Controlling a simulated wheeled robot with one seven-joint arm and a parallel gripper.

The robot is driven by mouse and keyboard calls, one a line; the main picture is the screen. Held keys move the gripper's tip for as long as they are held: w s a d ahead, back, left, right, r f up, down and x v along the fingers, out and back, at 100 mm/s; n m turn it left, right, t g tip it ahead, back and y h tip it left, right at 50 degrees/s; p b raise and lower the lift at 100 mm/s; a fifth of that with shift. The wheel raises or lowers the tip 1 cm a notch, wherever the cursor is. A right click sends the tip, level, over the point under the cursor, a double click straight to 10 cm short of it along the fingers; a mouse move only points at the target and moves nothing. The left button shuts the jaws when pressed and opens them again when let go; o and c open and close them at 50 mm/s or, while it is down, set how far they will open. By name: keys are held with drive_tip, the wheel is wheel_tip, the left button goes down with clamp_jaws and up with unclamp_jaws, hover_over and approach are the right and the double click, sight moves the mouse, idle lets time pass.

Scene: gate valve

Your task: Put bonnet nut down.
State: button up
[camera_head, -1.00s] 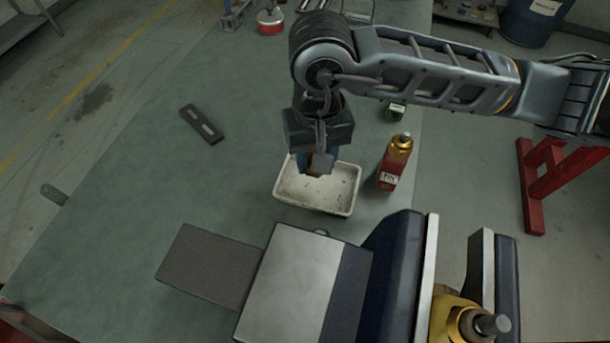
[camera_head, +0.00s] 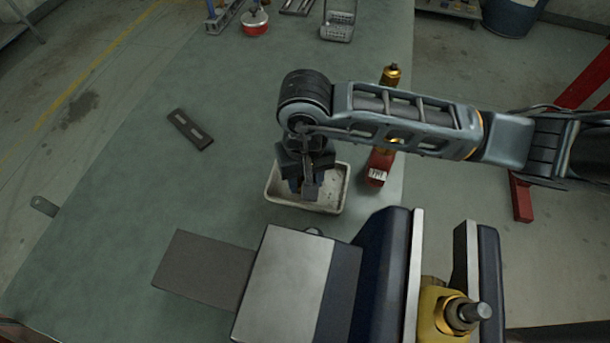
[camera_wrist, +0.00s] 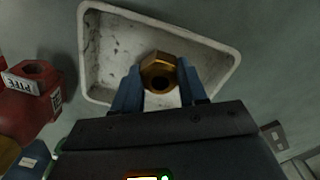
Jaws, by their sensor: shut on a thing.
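The bonnet nut (camera_wrist: 158,74) is a brass hex nut with a dark hole, seen in the wrist view between the blue fingertips of my gripper (camera_wrist: 160,88). My gripper is shut on it. In the head view my gripper (camera_head: 308,190) points down over the white tray (camera_head: 338,196), and my fingers and wrist hide the nut there. The tray is shallow and scuffed, and its bare floor shows around the nut in the wrist view (camera_wrist: 108,45). I cannot tell whether the nut touches the tray floor.
A large vise (camera_head: 385,270) holds a brass valve body (camera_head: 443,310) in front. A dark slotted plate (camera_head: 189,129) lies to the left. The bench between plate and tray is clear.

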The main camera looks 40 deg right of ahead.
drive_tip(key=o, duration=1.1)
drive_tip(key=shift+f, duration=0.1)
wheel_tip(320, 180, up, 12)
drive_tip(key=shift+b, duration=0.45)
